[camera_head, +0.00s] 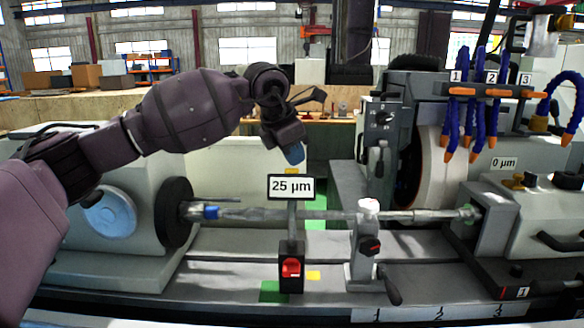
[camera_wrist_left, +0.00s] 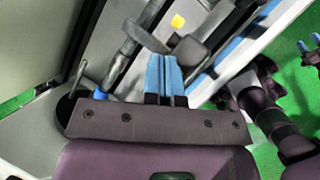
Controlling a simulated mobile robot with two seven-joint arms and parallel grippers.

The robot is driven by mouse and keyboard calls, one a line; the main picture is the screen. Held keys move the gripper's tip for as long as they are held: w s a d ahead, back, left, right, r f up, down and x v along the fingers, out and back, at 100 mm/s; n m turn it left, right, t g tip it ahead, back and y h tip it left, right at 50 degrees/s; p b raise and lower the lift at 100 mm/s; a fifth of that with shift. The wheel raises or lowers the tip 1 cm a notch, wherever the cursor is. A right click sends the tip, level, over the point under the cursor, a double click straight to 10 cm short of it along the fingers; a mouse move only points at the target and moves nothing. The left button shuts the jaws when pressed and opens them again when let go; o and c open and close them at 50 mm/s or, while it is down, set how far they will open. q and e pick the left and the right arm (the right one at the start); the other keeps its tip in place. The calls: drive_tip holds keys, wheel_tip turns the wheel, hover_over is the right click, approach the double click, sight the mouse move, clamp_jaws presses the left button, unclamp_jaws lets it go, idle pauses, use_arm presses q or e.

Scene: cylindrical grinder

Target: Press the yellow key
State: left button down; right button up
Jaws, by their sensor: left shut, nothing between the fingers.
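A small flat yellow square (camera_head: 313,275) lies on the machine bed, right of the red switch (camera_head: 291,268). Another yellow patch (camera_head: 291,171) shows just above the "25 µm" sign (camera_head: 291,187). A yellow square (camera_wrist_left: 178,21) shows beyond the fingertips in the left wrist view; I cannot tell which patch it is. My left gripper (camera_head: 295,154) is shut and empty, pointing down above the sign and apart from it. Its blue fingers (camera_wrist_left: 165,75) are together in the wrist view. My right gripper (camera_wrist_left: 310,43) shows at that view's right edge, its blue fingertips apart.
A horizontal shaft (camera_head: 330,214) runs across the machine behind the sign's post. A grey stand (camera_head: 363,245) with a white top is to the right. Blue coolant hoses (camera_head: 470,110) hang at upper right. Open air lies around the left gripper.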

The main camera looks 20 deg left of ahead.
use_arm(q)
drive_tip(key=shift+f, duration=0.1)
idle(0.4)
drive_tip(key=shift+w+r, duration=0.1)
drive_tip(key=shift+r, duration=0.2)
drive_tip(key=shift+w+r+p, duration=0.1)
drive_tip(key=shift+r+p, duration=0.25)
drive_tip(key=shift+r, duration=0.1)
drive_tip(key=shift+w+r, duration=0.1)
